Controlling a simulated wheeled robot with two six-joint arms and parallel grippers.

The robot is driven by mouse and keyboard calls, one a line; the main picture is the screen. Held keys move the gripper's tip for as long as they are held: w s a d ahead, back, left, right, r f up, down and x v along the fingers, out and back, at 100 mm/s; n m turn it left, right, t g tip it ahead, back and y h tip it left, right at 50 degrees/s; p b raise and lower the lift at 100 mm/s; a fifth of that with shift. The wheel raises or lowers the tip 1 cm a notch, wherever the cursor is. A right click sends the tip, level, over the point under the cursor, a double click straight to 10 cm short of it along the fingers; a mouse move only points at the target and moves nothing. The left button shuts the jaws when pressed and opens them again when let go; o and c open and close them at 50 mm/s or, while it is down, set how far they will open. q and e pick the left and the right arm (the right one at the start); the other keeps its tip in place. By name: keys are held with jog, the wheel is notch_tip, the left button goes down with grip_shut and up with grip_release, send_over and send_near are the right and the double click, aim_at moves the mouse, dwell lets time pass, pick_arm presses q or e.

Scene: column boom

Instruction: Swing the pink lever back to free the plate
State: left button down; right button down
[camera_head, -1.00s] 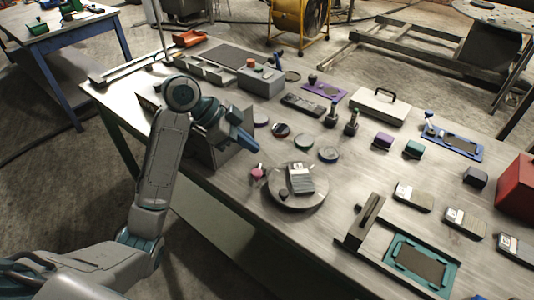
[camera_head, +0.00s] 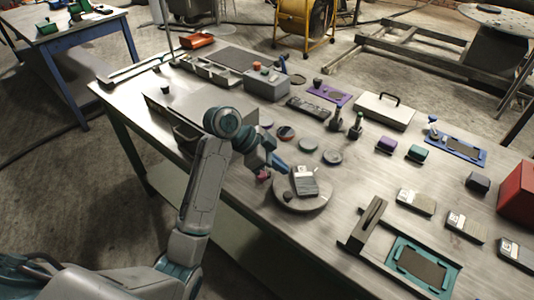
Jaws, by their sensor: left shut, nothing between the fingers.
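The pink lever (camera_head: 263,175) shows as a small pink knob at the left edge of a round grey base (camera_head: 316,204). A grey plate-like block with a white label (camera_head: 305,181) lies on that base. A small dark knob (camera_head: 288,197) sits at its front left. My left gripper (camera_head: 283,167) is shut and empty. It is just above and right of the pink knob and partly covers the area behind it; I cannot tell whether it touches the knob. My right gripper is not in view.
Several small round discs (camera_head: 333,157) lie behind the base. A teal-framed fixture (camera_head: 393,265) with a dark upright block is at the right front. Upright posts (camera_head: 336,122), a handled white case (camera_head: 384,110) and a red box (camera_head: 517,190) stand farther back and right.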

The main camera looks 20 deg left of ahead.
aim_at(265, 174)
pick_arm(q)
jog(key=shift+f, duration=0.3)
jog(key=shift+s+a+f+p, duration=0.1)
jog(key=shift+s+a+p, duration=0.15)
jog(key=shift+a, duration=0.3)
jog(key=shift+s+a+f+p, duration=0.1)
jog(key=shift+s+a+p, duration=0.1)
jog(key=shift+a, duration=0.35)
jog(key=shift+s+a+f+p, duration=0.15)
jog(key=shift+a+p, duration=0.1)
jog(key=shift+a, duration=0.3)
jog(key=shift+a, duration=0.1)
